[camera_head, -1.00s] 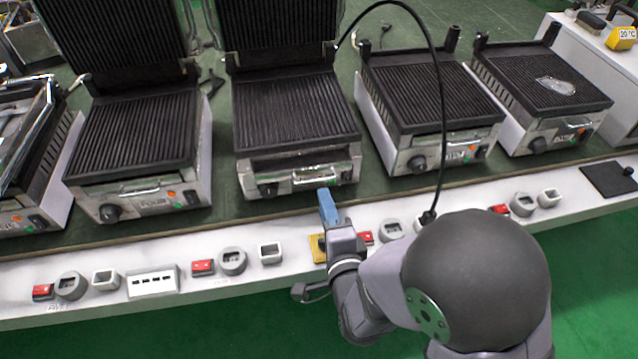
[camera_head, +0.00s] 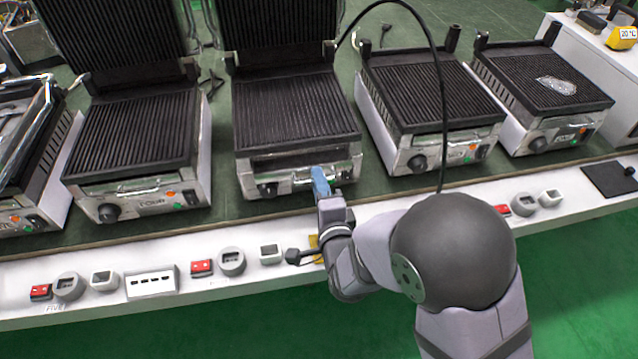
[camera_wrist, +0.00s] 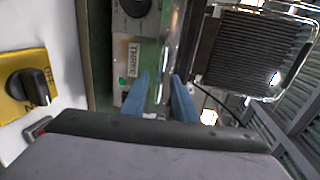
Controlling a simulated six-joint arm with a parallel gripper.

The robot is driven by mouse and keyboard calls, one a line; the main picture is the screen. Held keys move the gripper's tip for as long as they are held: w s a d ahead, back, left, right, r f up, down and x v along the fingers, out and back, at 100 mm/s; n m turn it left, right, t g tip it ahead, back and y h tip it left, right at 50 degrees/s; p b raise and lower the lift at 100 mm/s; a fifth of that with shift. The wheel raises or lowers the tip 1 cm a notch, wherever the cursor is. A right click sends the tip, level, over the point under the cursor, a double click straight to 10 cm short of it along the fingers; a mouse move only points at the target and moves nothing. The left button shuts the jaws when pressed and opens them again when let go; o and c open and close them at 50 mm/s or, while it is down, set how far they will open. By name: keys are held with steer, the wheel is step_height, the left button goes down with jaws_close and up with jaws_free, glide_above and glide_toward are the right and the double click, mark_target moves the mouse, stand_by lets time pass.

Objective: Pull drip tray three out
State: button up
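Drip tray three is the shallow metal tray in the front of the middle grill (camera_head: 297,110); its front handle (camera_head: 303,178) is partly hidden by my gripper (camera_head: 320,181). In the wrist view the grill front carries a THREE label (camera_wrist: 132,60), left of my gripper (camera_wrist: 161,78). The two blue fingers stand apart with a gap between them, close to the tray's metal edge (camera_wrist: 167,50). I cannot tell whether they touch the handle. The tray appears seated in the grill.
Other grills stand left (camera_head: 140,125) and right (camera_head: 430,95). Below runs a white ledge with red switches (camera_head: 201,267), sockets (camera_head: 232,262) and a yellow-backed knob (camera_wrist: 33,85). A black cable (camera_head: 440,90) arcs past the right side of the middle grill.

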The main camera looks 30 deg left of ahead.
jaws_close()
stand_by(1.5)
